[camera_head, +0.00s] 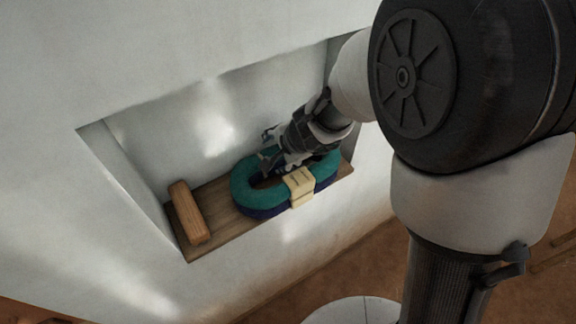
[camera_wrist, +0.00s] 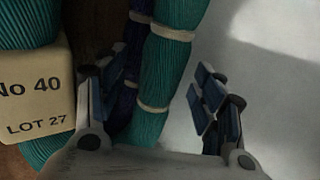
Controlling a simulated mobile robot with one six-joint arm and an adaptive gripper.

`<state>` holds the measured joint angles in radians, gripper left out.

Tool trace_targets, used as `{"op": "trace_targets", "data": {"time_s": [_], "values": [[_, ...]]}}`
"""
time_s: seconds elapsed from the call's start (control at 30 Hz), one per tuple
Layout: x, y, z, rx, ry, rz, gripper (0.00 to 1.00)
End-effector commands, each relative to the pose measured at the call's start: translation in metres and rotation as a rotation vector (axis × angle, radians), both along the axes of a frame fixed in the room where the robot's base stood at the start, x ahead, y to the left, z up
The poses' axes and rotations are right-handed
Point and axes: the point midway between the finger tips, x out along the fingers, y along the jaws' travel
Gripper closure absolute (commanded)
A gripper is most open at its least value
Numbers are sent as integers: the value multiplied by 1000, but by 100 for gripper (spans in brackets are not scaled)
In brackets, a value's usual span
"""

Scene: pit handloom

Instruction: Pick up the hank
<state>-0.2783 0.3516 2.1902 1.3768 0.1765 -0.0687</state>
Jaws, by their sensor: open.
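The hank (camera_head: 246,192) is an oval ring of teal yarn over a dark blue layer, with a cream paper band (camera_head: 300,184) around its front. It lies on a wooden shelf board (camera_head: 215,239) in a wall niche. My gripper (camera_head: 268,160) is at the back part of the ring. In the wrist view my gripper (camera_wrist: 158,100) is open, and one teal strand of the hank (camera_wrist: 165,62) with pale ties lies between its fingers, nearer the left finger. The band's label (camera_wrist: 32,100) reads "No 40 LOT 27". Whether the fingers touch the yarn I cannot tell.
A wooden block (camera_head: 188,212) lies at the left end of the shelf, apart from the hank. The niche's pale back wall (camera_head: 215,125) is close behind my gripper, and its side walls bound the shelf. Bare board shows between block and hank.

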Motion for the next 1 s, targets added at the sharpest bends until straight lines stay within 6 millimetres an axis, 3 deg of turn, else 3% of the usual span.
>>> {"op": "trace_targets", "data": {"time_s": [0.17, 0.9, 1.0], "values": [[0, 0, 1, 1, -1, 0, 39], [0, 0, 1, 1, -1, 0, 88], [0, 0, 1, 1, -1, 0, 89]]}}
